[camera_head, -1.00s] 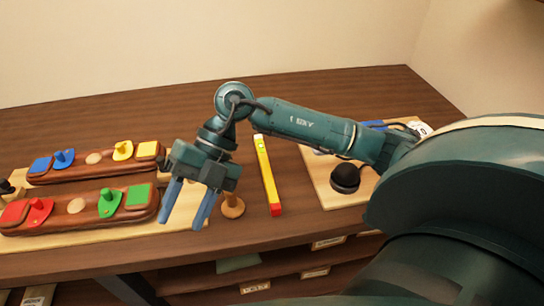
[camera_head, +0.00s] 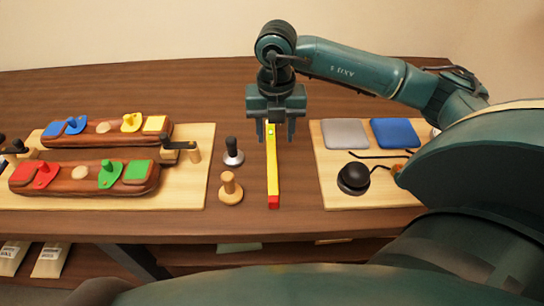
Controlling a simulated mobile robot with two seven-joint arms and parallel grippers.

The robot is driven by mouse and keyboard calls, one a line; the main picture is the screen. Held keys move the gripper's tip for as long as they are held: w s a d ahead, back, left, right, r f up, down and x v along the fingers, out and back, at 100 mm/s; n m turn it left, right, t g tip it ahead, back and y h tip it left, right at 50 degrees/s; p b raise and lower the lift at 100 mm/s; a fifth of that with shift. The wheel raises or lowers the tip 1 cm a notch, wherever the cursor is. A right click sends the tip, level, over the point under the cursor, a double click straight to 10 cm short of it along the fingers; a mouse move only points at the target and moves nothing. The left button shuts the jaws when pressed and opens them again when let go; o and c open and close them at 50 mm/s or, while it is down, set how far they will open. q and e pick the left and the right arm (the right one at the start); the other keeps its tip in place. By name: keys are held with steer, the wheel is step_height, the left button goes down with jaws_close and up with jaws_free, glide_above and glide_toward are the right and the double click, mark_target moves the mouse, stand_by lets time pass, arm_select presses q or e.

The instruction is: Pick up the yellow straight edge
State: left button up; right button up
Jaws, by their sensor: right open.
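The yellow straight edge (camera_head: 272,172) lies on the brown table, long side pointing away from me, with a red end nearest me. My right gripper (camera_head: 276,138) is over its far part, fingers pointing down and spread, one on each side of the straight edge in the picture. The gripper is open and holds nothing. I cannot tell how high the fingertips are above the table. The far end of the straight edge is hidden behind the gripper. My left gripper is not in view.
Left of the straight edge stand a wooden knob (camera_head: 230,188) and a dark-handled metal tool (camera_head: 232,152). Further left, a pale board (camera_head: 190,190) bears two wooden bars with coloured pieces.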

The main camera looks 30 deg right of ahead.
mark_target(272, 155)
steer(key=shift+w+a+f+p, duration=0.15)
steer(key=shift+f+p, duration=0.15)
steer(key=shift+f, duration=1.4)
steer(key=shift+w+a+f+p, duration=0.15)
steer(key=shift+f+p, duration=0.1)
steer(key=shift+f, duration=1.4)
jaws_close()
